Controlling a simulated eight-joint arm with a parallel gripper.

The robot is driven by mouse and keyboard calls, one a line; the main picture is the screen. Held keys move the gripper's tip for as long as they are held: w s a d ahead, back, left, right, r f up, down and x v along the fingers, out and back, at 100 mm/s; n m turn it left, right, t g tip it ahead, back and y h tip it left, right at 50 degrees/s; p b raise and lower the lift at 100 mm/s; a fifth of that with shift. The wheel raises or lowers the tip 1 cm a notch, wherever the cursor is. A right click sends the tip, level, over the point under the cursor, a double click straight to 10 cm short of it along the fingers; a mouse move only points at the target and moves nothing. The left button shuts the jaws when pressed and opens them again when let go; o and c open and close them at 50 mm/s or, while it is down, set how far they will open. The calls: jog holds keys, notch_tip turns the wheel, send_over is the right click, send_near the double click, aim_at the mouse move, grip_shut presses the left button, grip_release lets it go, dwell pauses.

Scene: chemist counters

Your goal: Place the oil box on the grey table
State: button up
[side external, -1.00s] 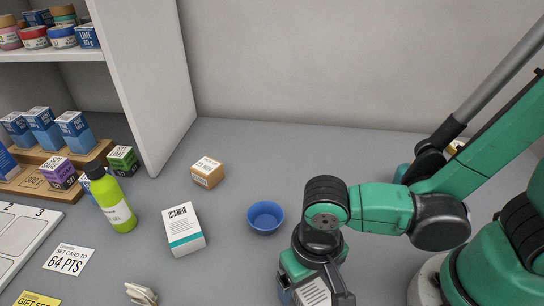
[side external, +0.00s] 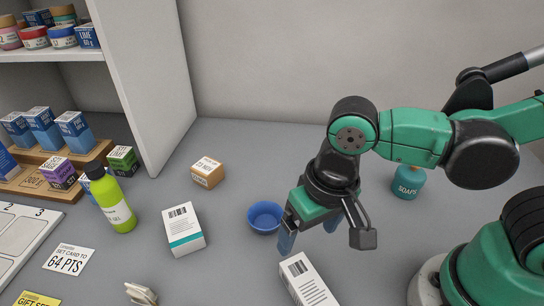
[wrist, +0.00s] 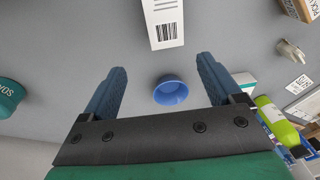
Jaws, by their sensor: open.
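I cannot read an oil label on any box. A white barcoded box (side external: 308,280) lies on the grey table (side external: 235,265) at the lower middle, partly cut off; it also shows at the top of the wrist view (wrist: 163,24). My gripper (side external: 309,232) is open and empty above the table, on the bowl side of that box. In the wrist view its two blue fingers are spread apart (wrist: 162,70). A white and teal box (side external: 184,230) and a small orange-brown box (side external: 207,173) stand further left.
A blue bowl (side external: 265,217) is close to my gripper. A green bottle (side external: 112,203), a wooden rack of small boxes and a tall shelf wall (side external: 150,90) stand left. A teal soaps container (side external: 408,186) is right. A brown box (wrist: 299,10) shows in the wrist view.

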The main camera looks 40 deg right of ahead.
jog(key=w+d+r+t, duration=0.2)
jog(key=w+d+t, duration=0.1)
jog(key=d, duration=0.3)
jog(key=shift+w+d+r+n, duration=0.25)
jog(key=shift+w+r+n, duration=0.05)
jog(key=shift+w, duration=0.45)
jog(key=shift+o, duration=0.5)
jog(key=w+d+r+n+t, duration=0.1)
jog(key=w+d+r+t, duration=0.1)
jog(key=d, duration=0.4)
jog(key=shift+d+r+t+h, duration=0.3)
jog(key=shift+t+h, duration=0.1)
jog(key=shift+t, duration=0.1)
jog(key=shift+a, duration=0.1)
jog(key=m+g, duration=0.2)
jog(key=g, duration=0.5)
send_over(311, 288)
notch_tip(311, 288, down, 7)
jog(key=shift+w+r, duration=0.15)
jog(key=shift+r, duration=0.05)
jog(key=shift+f, duration=2.8)
